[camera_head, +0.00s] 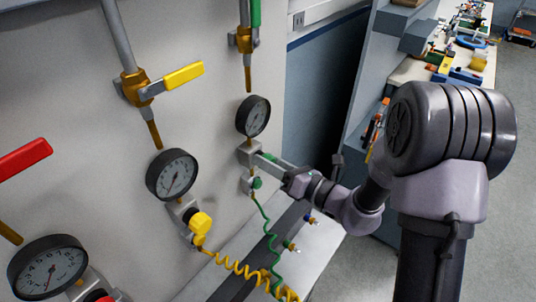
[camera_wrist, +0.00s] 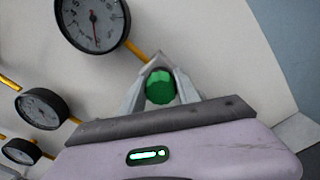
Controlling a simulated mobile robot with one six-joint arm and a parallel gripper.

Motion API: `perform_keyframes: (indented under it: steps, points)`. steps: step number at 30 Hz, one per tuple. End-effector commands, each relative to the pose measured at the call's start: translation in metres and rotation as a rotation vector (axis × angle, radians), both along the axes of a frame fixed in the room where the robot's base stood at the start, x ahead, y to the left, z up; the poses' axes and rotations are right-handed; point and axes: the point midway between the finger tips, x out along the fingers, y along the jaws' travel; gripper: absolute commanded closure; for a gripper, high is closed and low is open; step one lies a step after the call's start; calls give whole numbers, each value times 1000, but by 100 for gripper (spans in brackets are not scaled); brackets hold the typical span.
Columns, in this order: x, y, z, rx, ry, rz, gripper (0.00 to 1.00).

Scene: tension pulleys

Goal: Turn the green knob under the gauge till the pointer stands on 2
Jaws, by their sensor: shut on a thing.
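The green knob (camera_wrist: 160,87) sits between the two fingers of my gripper (camera_wrist: 159,72) in the wrist view, and the fingers are shut on it. In the head view my gripper (camera_head: 270,160) reaches the knob from the right, and its fingers mostly cover the knob. The gauge (camera_head: 253,116) is on the wall just above the knob. It also shows in the wrist view (camera_wrist: 92,20), cut by the top edge, with its pointer toward the lower part of the dial. The digits are too small to read surely.
A middle gauge (camera_head: 172,174) with a yellow knob (camera_head: 201,222) and a near gauge (camera_head: 47,268) are to the left. A yellow lever (camera_head: 183,75) and a red lever (camera_head: 25,158) stick out from the wall. Coiled yellow and green hoses hang below.

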Motion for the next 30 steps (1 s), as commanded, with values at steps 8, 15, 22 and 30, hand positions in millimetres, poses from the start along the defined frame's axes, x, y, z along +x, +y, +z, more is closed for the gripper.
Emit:
perform_keyframes:
  steps: [8,15,22,30]
  points:
    - [0,0,4,141,221,0,100]
    - [1,-1,3,266,408,0,100]
    - [1,-1,1,372,566,-1,100]
    - [1,-1,-1,458,696,0,100]
